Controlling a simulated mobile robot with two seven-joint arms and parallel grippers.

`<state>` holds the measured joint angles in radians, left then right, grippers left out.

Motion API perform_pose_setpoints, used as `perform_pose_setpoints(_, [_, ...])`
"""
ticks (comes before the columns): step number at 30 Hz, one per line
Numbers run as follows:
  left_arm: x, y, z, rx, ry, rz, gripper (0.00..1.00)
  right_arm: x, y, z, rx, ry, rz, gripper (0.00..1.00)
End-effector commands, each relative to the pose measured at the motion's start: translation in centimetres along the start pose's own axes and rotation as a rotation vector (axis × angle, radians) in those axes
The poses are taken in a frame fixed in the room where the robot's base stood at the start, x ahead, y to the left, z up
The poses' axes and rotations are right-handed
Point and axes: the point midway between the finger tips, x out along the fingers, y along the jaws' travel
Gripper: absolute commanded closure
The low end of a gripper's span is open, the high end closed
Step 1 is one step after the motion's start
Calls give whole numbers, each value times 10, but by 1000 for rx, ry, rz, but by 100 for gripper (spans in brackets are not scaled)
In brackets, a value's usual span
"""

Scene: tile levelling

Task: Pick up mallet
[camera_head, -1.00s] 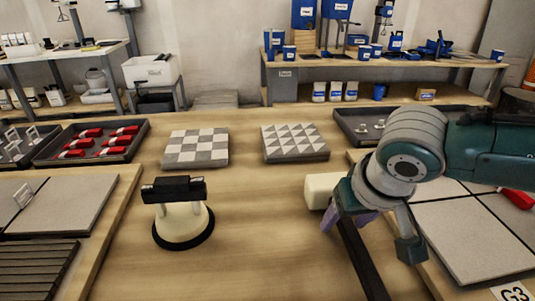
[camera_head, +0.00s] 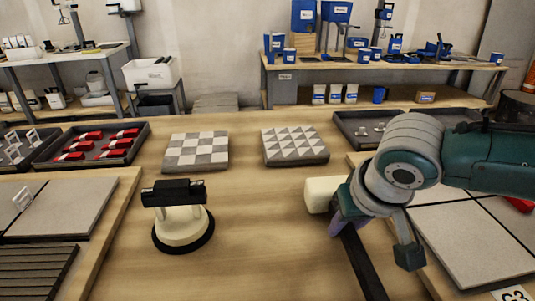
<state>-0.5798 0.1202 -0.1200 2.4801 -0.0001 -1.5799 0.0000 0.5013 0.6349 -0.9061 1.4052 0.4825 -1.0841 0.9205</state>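The mallet lies on the wooden table right of centre. Its cream head (camera_head: 321,194) points away, and its black handle (camera_head: 362,264) runs toward the near edge. My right gripper (camera_head: 346,224) is over the handle just behind the head. Its purple finger pads sit close against the handle, and it looks shut on it. The wrist hides part of the handle and the right side of the head. The mallet still appears to rest at table level. My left gripper is out of view.
A cream suction cup with a black handle (camera_head: 181,225) stands left of the mallet. Two patterned tile blocks (camera_head: 197,150) (camera_head: 295,146) lie farther back. A tray of red pieces (camera_head: 91,147) is at left. Grey tile panels (camera_head: 470,243) lie at right. The table's middle is clear.

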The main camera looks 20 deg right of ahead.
Motion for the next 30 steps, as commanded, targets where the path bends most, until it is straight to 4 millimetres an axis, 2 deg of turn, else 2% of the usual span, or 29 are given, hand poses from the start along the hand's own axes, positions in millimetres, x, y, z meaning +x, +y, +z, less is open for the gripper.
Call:
perform_pose_setpoints(1, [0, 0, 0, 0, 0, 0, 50, 0, 0, 0, 0, 0, 1, 82])
perform_pose_setpoints(6, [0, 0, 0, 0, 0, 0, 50, 0, 0, 0, 0, 0, 1, 100])
perform_pose_setpoints(26, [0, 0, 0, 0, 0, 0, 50, -1, 0, -2, 0, 4, -1, 100])
perform_pose_setpoints(30, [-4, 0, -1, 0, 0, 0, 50, -12, 0, -7, 0, 5, -1, 100])
